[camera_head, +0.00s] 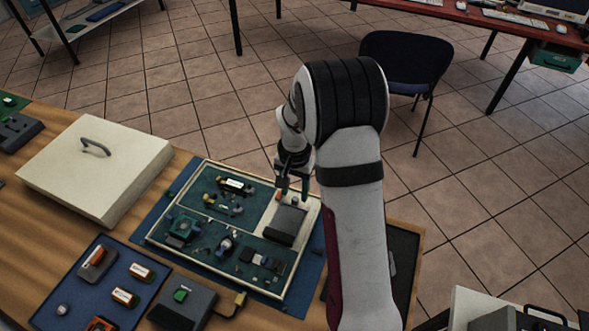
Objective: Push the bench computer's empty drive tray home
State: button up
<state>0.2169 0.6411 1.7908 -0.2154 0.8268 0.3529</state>
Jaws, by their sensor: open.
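The bench computer is an open, cream-framed case (154,238) lying flat on a blue mat, with green boards and small parts inside. A dark grey box in its right part (287,222) looks like the drive tray; I cannot tell how far in it sits. My gripper (293,190) is open and points down over the case's upper right part, just behind the grey box. Whether a fingertip touches anything is not clear. My arm hides part of the case's right side and the bench there.
A cream cover with a handle (98,165) lies left of the case. A blue tray (75,295) with several small parts is at the front left. A grey box with a cable (185,305) stands in front of the case. Chair and tables stand beyond the bench.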

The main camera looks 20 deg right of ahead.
notch_tip(320, 180, up, 13)
dwell(2.3)
